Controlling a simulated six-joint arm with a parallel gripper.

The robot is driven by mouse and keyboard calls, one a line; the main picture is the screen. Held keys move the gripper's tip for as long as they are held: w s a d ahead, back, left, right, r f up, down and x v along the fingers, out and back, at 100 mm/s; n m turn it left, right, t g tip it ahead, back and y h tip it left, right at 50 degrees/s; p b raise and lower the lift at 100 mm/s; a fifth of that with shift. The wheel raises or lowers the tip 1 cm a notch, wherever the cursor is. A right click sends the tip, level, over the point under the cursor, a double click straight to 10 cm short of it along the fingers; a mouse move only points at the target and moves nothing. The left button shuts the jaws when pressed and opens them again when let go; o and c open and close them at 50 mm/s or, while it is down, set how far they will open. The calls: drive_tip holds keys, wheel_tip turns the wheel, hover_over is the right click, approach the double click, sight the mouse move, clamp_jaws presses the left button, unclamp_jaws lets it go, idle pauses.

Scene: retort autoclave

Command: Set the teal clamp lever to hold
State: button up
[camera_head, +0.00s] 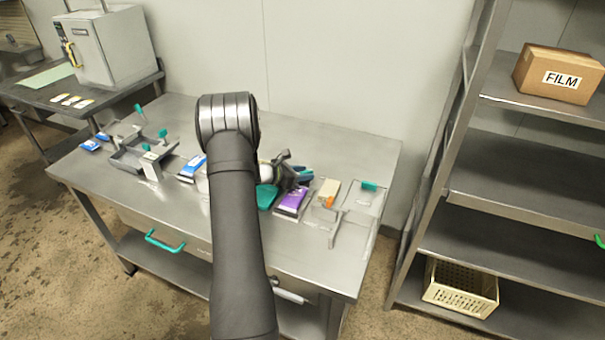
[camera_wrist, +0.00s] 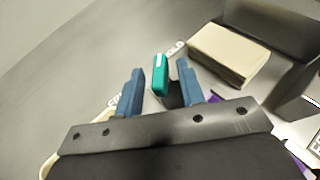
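The teal clamp lever (camera_wrist: 159,75) stands between the fingertips in the wrist view, with a dark part below it. Space shows to the lever's left; contact on the right cannot be told. In the head view my gripper (camera_head: 304,173) is low over the table's right half, and I cannot surely pick out this lever there.
A beige block (camera_wrist: 228,54) lies right of the lever and also shows in the head view (camera_head: 329,190). A purple packet (camera_head: 292,200) lies near the gripper. A metal fixture (camera_head: 335,228) stands at the right; another with teal levers (camera_head: 128,160) stands left. The steel table (camera_head: 330,145) is clear behind.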

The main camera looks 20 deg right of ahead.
drive_tip(key=shift+c, duration=0.3)
clamp_jaws()
drive_tip(key=shift+w, duration=0.1)
drive_tip(key=shift+w+m+g, duration=0.1)
drive_tip(key=shift+m+g, duration=1)
drive_tip(key=shift+g, duration=0.2)
drive_tip(key=shift+o, duration=0.3)
unclamp_jaws()
